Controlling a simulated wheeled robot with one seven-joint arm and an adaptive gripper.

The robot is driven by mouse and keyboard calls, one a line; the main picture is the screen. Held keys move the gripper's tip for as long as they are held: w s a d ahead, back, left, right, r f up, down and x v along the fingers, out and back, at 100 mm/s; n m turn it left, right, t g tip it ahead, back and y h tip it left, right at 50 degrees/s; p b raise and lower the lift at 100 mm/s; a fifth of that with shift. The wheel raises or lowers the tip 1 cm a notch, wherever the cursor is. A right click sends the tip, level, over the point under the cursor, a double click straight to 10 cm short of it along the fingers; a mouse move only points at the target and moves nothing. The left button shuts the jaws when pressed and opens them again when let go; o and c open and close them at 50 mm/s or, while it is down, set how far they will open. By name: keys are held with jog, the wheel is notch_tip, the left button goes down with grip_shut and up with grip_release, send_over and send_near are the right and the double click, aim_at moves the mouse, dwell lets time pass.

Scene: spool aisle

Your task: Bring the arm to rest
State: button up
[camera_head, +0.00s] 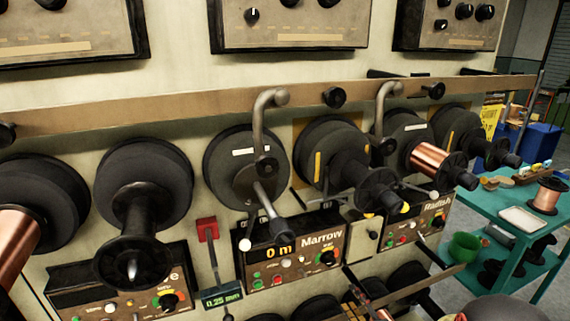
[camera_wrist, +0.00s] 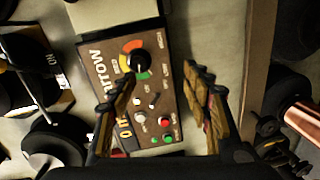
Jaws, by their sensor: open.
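My gripper (camera_wrist: 160,76) is open in the wrist view, with its two padded fingers apart and nothing between them. The Marrow control panel (camera_wrist: 155,95) shows behind and between the fingers, turned on its side. A gap to the panel seems to remain, but its size is hard to tell. In the head view the Marrow panel (camera_head: 322,250) reads "0 m". Dark jointed parts at the bottom edge of the head view may be my gripper, but this is unclear.
Dark spool heads line the wall, one with copper wire (camera_head: 430,158). A long rail (camera_head: 200,108) runs above them.

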jog(key=s+d+f+m+g+h, duration=0.2)
jog(key=s+d+f+m+g, duration=0.1)
jog(key=f+m, duration=0.15)
jog(key=s+d+f+m+g+h, duration=0.2)
jog(key=s+d+f+m+g, duration=0.15)
jog(key=f, duration=0.25)
jog(key=s+d+r+m+g+h, duration=0.3)
jog(key=s+r+m+g, duration=0.15)
jog(key=s+m, duration=0.25)
jog(key=s+a+r+m+g+p, duration=0.1)
jog(key=s+a+r+m, duration=0.1)
jog(key=s+a+r, duration=0.3)
jog(key=s+r+m+g+y+p, duration=0.15)
jog(key=s+r, duration=0.25)
jog(key=r, duration=0.4)
jog(key=s+a+r+m, duration=0.3)
jog(key=s+r, duration=0.1)
jog(key=r, duration=0.2)
jog(key=s+a+r+n+t, duration=0.1)
jog(key=a+r, duration=0.2)
jog(key=r, duration=0.3)
jog(key=s+a+r+t+p, duration=0.1)
jog(key=a+r+t, duration=0.1)
jog(key=r, duration=0.5)
jog(key=shift+a+r+n+y+p, duration=0.15)
jog(key=shift+a+n+y+p, duration=0.2)
jog(key=shift+a, duration=0.15)
